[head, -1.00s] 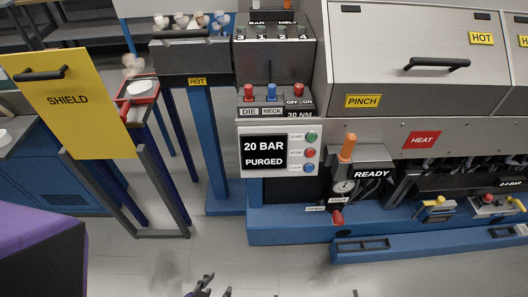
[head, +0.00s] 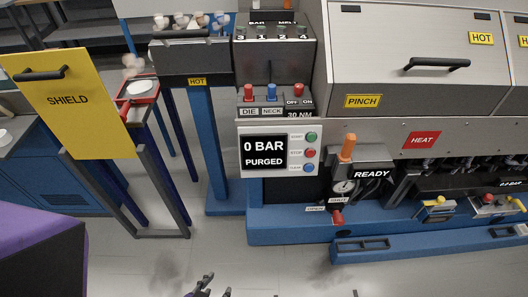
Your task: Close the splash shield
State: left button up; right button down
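The splash shield (head: 75,115) is a yellow panel marked SHIELD at the left of the head view. It stands tilted on a dark grey frame, with a black handle (head: 40,73) near its top edge. It is swung out to the left, apart from the machine's die head. My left gripper (head: 203,284) shows only in part at the bottom edge, well below and right of the shield. It touches nothing I can see, and its finger gap is unclear. My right gripper is not clearly in view.
A control panel (head: 262,150) reads 0 BAR PURGED. Hot grey covers (head: 420,50) fill the upper right. A blue pedestal (head: 205,140) and a red-rimmed tray (head: 138,90) stand right of the shield. Grey floor lies free in front.

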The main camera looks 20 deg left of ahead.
aim_at(64, 87)
jog(key=u, duration=1.85)
